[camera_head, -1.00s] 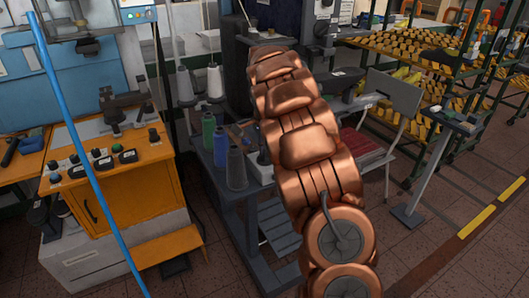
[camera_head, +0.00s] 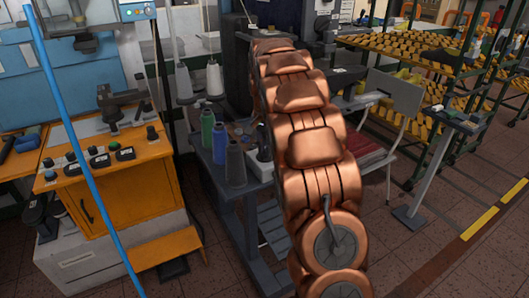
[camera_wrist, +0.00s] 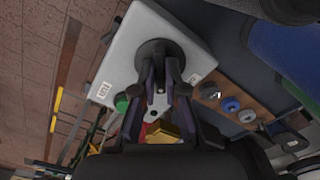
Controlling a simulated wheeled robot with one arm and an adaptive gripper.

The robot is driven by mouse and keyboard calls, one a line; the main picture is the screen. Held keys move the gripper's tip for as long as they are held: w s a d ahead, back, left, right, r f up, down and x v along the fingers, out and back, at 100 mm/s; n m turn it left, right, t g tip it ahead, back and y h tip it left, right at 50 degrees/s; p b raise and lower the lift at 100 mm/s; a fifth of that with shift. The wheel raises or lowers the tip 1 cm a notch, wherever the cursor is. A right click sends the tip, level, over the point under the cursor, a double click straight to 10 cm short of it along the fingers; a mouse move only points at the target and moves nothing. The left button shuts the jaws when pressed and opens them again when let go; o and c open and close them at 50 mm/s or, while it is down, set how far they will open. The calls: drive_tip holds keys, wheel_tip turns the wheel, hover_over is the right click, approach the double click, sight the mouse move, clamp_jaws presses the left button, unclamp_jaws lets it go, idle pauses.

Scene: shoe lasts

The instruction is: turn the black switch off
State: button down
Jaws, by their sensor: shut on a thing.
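The black switch (camera_wrist: 154,50) is a round dark knob on a pale grey box (camera_wrist: 124,48) in the wrist view. A green button (camera_wrist: 121,102) and small white labels are on the same box. My gripper (camera_wrist: 161,74) is over the box, with its two dark fingers shut on the black switch. The fingers cover part of the knob, so its exact turn cannot be read. In the head view the pale box (camera_head: 262,169) shows at the left edge of my copper arm. My gripper is hidden there behind the arm.
Thread spools (camera_head: 235,162) stand close left of the box on a dark table. An orange cabinet (camera_head: 130,196) with several knobs is at the left. A blue pole (camera_head: 81,150) crosses the left foreground. A chair (camera_head: 395,105) and racks stand at the right.

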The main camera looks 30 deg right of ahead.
drive_tip(key=n+b, duration=0.1)
drive_tip(key=n, duration=0.4)
drive_tip(key=shift+n, duration=0.3)
drive_tip(key=n+b, duration=0.1)
drive_tip(key=n, duration=0.3)
drive_tip(key=shift+r+n, duration=0.1)
drive_tip(key=shift+n, duration=0.2)
drive_tip(key=c, duration=1.2)
unclamp_jaws()
drive_tip(key=shift+r, duration=3.7)
